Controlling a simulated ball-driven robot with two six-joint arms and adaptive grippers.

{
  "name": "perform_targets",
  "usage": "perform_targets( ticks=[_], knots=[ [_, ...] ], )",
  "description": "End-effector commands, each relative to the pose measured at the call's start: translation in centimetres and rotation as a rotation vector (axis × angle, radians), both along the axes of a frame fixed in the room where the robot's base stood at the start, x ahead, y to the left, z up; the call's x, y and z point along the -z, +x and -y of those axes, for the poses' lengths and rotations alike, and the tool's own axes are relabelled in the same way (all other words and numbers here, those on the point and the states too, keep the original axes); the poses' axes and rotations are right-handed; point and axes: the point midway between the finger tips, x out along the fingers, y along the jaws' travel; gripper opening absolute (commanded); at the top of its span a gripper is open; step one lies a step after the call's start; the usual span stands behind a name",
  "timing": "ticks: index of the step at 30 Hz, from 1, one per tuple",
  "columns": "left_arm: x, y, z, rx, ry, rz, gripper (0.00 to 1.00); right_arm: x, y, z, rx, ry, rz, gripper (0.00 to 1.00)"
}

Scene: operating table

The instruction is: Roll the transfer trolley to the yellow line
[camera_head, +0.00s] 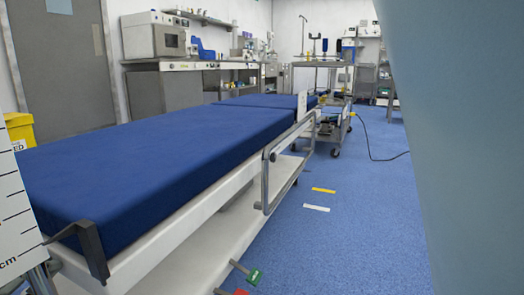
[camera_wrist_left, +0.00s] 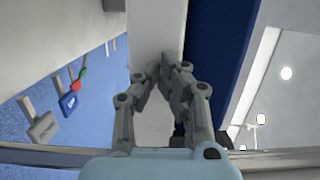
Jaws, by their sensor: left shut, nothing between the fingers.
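The transfer trolley has a blue mattress (camera_head: 170,150) on a white frame (camera_head: 200,205) and fills the left of the head view. Its grey side rail (camera_head: 268,185) is on the right side. A short yellow line (camera_head: 323,190) lies on the blue floor to the right of the trolley. In the left wrist view, my left gripper (camera_wrist_left: 158,75) is shut and empty in front of the trolley's white frame, with the blue mattress (camera_wrist_left: 222,55) beside it. I cannot tell whether it touches the frame. My right gripper is not in view.
A white line (camera_head: 316,208) lies just nearer than the yellow one. Green (camera_head: 255,276) and red pedals stick out low from the trolley. A wheeled cart (camera_head: 325,110) stands behind; a black cable (camera_head: 375,150) lies on the floor. The floor right of the trolley is clear.

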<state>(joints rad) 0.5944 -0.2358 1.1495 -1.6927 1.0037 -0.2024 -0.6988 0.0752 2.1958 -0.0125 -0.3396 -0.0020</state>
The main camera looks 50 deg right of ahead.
Motion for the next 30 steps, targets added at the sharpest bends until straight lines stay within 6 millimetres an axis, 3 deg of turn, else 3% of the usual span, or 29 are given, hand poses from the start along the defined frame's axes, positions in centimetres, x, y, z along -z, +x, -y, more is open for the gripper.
perform_targets(
  ticks=[11,30],
  knots=[
    [0.0,0.3,1.2,-0.001,0.000,-0.001,0.00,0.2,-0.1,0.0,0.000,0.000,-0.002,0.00],
    [-0.1,-1.1,-4.0,-0.002,0.002,0.000,0.00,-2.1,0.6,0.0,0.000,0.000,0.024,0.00]
  ],
)
